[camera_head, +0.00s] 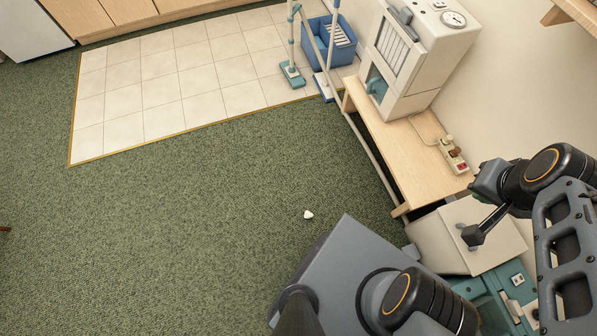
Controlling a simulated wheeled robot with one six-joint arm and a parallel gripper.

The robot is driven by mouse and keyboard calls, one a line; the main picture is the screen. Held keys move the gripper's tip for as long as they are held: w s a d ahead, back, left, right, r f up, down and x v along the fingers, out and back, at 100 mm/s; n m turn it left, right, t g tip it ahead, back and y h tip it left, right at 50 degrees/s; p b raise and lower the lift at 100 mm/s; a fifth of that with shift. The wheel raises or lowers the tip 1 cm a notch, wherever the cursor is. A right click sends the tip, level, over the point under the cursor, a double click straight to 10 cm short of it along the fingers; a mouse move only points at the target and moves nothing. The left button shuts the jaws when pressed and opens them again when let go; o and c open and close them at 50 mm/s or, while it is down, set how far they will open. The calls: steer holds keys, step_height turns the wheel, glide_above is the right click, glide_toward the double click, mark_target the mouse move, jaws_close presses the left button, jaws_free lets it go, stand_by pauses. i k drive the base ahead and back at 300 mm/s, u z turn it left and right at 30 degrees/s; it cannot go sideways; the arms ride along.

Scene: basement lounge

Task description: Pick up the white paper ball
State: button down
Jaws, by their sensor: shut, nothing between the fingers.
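The white paper ball (308,214) lies on the green carpet, near the middle of the view, just beyond my grey base. It is small and crumpled, and nothing covers it. My gripper (472,236) is at the right, raised in front of a white box-shaped unit by the bench. It is shut and empty, well to the right of the ball and apart from it.
A wooden bench (424,178) along the right wall holds a large white machine (418,50) and a power strip (453,154). A blue bin (333,42) and mops stand on the tiled area (170,85). Open carpet (190,220) lies left of the ball.

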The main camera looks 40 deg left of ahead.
mark_target(308, 215)
steer(key=u, duration=2.2)
steer(key=k, duration=0.55)
steer(key=u, duration=0.75)
steer(key=i, duration=3.1)
steer(key=z, duration=4.4)
